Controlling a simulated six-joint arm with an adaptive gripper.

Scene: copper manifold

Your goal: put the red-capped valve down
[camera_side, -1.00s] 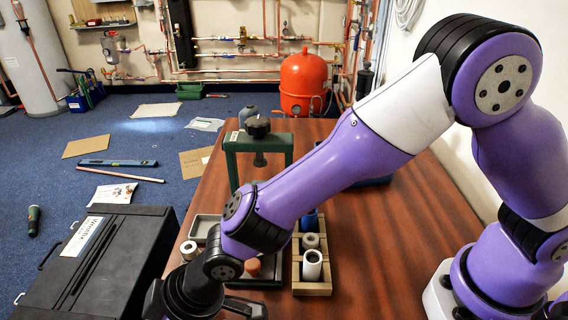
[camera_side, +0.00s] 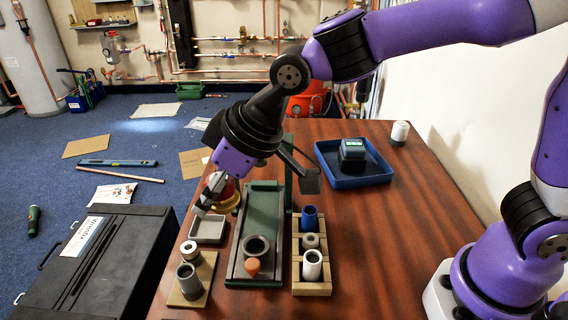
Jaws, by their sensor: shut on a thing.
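The red-capped valve (camera_side: 231,190) shows as a red cap with a yellow, brass-like rim, partly hidden behind my gripper. My gripper (camera_side: 207,197) points down and to the left, with a grey finger over the valve's left side. It is shut on the valve. The valve is just behind the grey tray (camera_side: 208,241) and left of the green fixture (camera_side: 263,205). I cannot tell whether its base touches the table.
A wooden rack (camera_side: 312,288) holds blue, grey and white sleeves. A wooden board (camera_side: 205,272) bears grey and white parts.

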